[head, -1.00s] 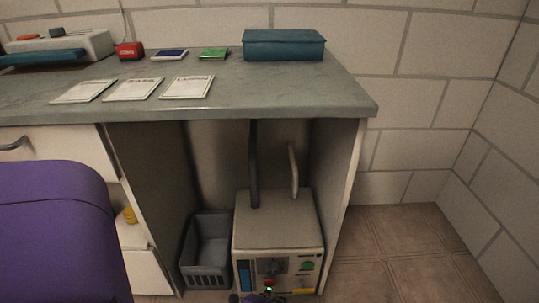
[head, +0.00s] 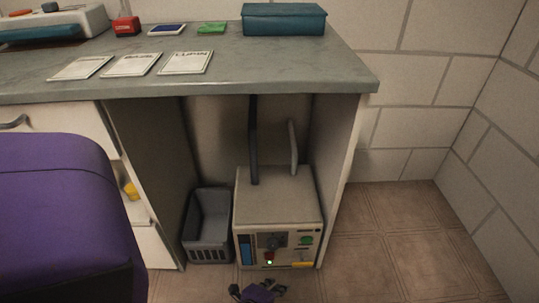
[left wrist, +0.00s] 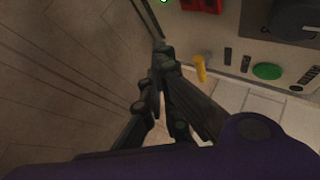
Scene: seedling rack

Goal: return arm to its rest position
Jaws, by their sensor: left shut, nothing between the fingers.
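My left gripper (head: 262,290) shows at the bottom edge of the head view, in front of and below the panel of a beige machine (head: 278,196). The gripper is shut and empty. In the left wrist view its dark fingers (left wrist: 162,82) are closed together, apart from the panel. That view shows the panel's green button (left wrist: 267,71), black knob (left wrist: 297,18), a yellow part (left wrist: 200,68) and a red part (left wrist: 202,4). In the head view a small light glows on the panel. My right gripper is not in view.
The machine stands under a grey counter (head: 230,68), beside a grey basket (head: 209,225). White cards, a teal box (head: 284,19) and small red, blue and green items lie on top. A drawer cabinet (head: 60,120) is at left. The tiled floor (head: 385,240) at right is clear.

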